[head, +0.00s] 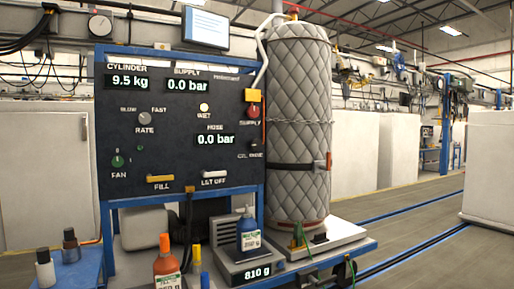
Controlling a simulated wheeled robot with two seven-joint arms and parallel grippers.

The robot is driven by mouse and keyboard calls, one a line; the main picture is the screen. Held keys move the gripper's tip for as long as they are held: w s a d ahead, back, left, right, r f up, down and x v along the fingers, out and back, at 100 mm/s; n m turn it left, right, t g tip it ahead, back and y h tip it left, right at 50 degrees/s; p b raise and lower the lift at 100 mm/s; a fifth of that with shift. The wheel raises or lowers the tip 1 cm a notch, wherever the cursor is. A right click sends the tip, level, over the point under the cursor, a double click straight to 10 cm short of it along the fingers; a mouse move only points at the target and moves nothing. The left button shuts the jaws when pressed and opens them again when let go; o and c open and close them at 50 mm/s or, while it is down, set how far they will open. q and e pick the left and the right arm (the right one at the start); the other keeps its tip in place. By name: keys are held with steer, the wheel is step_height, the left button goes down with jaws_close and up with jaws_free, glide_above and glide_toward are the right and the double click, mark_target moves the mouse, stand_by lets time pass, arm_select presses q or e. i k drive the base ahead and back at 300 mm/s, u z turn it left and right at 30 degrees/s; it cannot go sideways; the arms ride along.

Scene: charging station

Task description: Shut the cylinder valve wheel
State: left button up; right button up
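The cylinder (299,100) stands upright right of the panel, wrapped in a grey quilted jacket with a dark strap round it. A pale hose (263,50) runs from the cylinder top down to the panel. The dark control panel (180,128) reads cylinder 9.5 kg, supply 0.0 bar and hose 0.0 bar. Neither of my grippers is in view.
The cylinder rests on a pale platform (340,234) on the blue-framed bench. In front of the panel are an orange bottle (166,268), a dark blue bottle (249,232) on a scale reading 810 g, and small bottles at left. Floor (420,215) at right is open.

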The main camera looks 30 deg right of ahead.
mark_target(256, 145)
steer(key=z, duration=0.5)
steer(key=i, duration=0.8)
steer(key=z, duration=0.45)
